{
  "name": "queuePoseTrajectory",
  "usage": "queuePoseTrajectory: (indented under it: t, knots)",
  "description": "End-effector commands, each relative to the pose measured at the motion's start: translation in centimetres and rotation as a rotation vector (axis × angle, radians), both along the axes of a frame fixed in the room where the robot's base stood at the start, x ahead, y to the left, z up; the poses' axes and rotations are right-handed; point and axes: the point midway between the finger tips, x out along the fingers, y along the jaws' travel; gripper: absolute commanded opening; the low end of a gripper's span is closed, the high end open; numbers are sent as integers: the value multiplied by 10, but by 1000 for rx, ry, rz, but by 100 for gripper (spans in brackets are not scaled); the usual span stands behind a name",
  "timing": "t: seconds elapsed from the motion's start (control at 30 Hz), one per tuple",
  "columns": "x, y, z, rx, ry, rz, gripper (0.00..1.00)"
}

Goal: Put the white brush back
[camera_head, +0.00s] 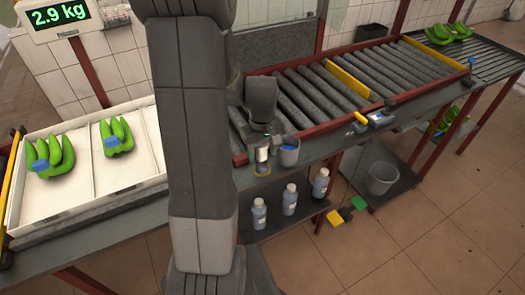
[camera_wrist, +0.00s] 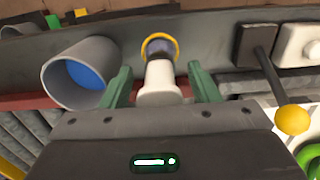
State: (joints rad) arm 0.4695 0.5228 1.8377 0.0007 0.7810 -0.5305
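The white brush (camera_head: 262,155) stands upright at the front edge of the conveyor bench, beside a grey cup. In the wrist view the white brush (camera_wrist: 159,82) lies between the two green fingers of my gripper (camera_wrist: 160,70), with a narrow gap on each side. My gripper is open around it. A yellow ring (camera_wrist: 147,42) encircles the brush's dark far end in that view; the ring (camera_head: 261,171) also shows at the bench edge in the head view. I cannot tell how deep the brush sits in the ring. My arm hides part of the bench.
The grey cup (camera_wrist: 62,66) with blue inside is close to the left finger. A yellow-knobbed lever (camera_wrist: 292,121) is on the right. Several bottles (camera_head: 290,199) stand on the shelf below. Bananas lie in a white tray (camera_head: 84,198) at left.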

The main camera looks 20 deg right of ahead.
Motion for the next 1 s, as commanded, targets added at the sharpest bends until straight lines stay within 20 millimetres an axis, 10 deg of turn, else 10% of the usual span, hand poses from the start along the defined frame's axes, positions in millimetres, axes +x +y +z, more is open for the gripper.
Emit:
queuePoseTrajectory:
  t: [1.0]
  knots:
    - [0, 0, 123, 0, 0, 0, 55]
